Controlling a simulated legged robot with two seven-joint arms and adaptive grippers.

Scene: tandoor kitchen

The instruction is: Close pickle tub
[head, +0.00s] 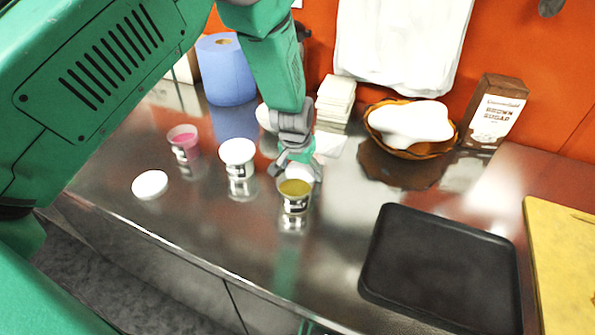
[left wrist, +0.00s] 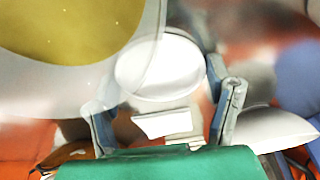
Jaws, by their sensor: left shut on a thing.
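An open tub (head: 295,198) with olive-yellow contents stands upright on the steel counter. It fills the upper left of the left wrist view (left wrist: 70,30). My left gripper (head: 300,160) is just behind this tub, shut on a white round lid (head: 302,173). In the left wrist view the lid (left wrist: 160,68) shows between the two fingers (left wrist: 160,100), beside the tub's rim and not covering its mouth. Whether lid and rim touch I cannot tell. My right gripper is in neither view.
A white-lidded tub (head: 237,155), an open tub with pink contents (head: 183,140) and a loose white lid (head: 150,184) are to the left. A blue roll (head: 227,75), napkin stack (head: 336,98), basket (head: 425,152) and brown box (head: 497,110) stand behind. A black tray (head: 440,270) lies right.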

